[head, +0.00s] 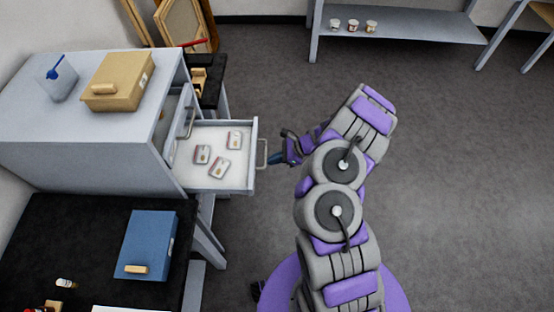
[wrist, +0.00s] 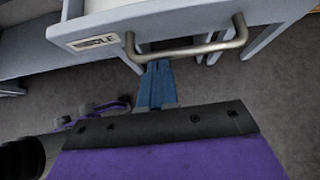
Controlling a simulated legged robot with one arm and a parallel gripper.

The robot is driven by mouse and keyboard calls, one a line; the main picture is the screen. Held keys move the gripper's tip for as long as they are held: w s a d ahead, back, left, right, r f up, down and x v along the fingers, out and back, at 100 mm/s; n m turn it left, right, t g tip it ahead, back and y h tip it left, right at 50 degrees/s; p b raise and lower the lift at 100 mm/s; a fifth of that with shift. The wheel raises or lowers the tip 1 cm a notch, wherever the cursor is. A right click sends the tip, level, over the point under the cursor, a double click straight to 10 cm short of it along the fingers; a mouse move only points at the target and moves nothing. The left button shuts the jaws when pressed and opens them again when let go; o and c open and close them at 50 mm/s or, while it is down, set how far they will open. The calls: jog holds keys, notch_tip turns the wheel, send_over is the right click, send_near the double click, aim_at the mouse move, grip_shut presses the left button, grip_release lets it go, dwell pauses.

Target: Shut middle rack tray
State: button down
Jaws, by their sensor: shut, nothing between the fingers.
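The middle rack tray (head: 239,174) is a light grey drawer pulled out to the right of the grey cabinet (head: 120,150) in the head view. Several small labelled packets (head: 219,168) lie inside it. Its metal bar handle (head: 262,153) is on the outer face. In the wrist view the tray front (wrist: 120,25) carries a label ending in "DLE", with the handle (wrist: 190,50) below it. My gripper (head: 276,158) has blue fingers, which are shut and empty. The fingertips (wrist: 158,68) are right at the handle bar; I cannot tell whether they touch it.
A tan box (head: 118,80) and a cup with a blue scoop (head: 60,80) stand on the cabinet. A blue box (head: 148,245) lies on the black bench (head: 85,225). A shelf (head: 400,28) with small jars is at the back. Open floor lies to the right.

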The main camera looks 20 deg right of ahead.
aim_at(206, 160)
jog(key=w+a+b, duration=0.1)
jog(key=w+a, duration=0.1)
jog(key=a, duration=0.5)
jog(key=w+a+b, duration=0.2)
jog(key=a, duration=0.5)
jog(key=w+a+b, duration=0.2)
jog(key=a, duration=0.5)
jog(key=shift+w+a+f, duration=0.1)
jog(key=shift+w+a, duration=0.1)
jog(key=shift+w, duration=0.2)
jog(key=shift+w+a+b, duration=0.2)
jog(key=shift+a+b, duration=0.15)
jog(key=shift+a, duration=0.25)
jog(key=shift+w, duration=0.15)
jog(key=shift+a+r, duration=0.2)
